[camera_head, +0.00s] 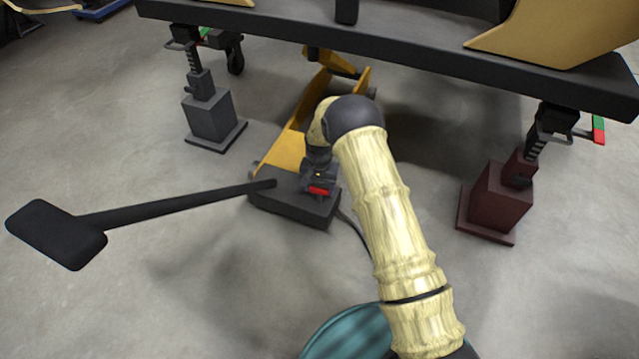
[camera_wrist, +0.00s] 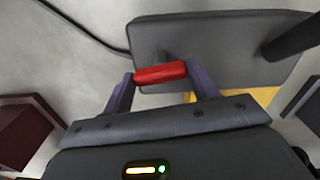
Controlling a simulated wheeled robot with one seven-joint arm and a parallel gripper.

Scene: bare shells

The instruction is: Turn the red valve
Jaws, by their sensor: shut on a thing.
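The red valve (camera_head: 319,190) is a short red bar on the dark block (camera_head: 278,205) at the near end of a yellow jack. In the wrist view the red valve (camera_wrist: 160,73) lies crosswise between the two purple-grey fingers of my gripper (camera_wrist: 162,75). The fingers touch its two ends, so my gripper is shut on it. In the head view my gripper (camera_head: 319,182) is over the block, and its fingers are too small to make out. The valve's underside and its joint with the block are hidden.
A long dark handle (camera_head: 180,203) with a wide end sticks out left from the block. A grey stand (camera_head: 209,117) is at left and a dark red stand (camera_head: 497,198) at right, under a dark frame (camera_head: 400,45). A cable runs beside the block.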

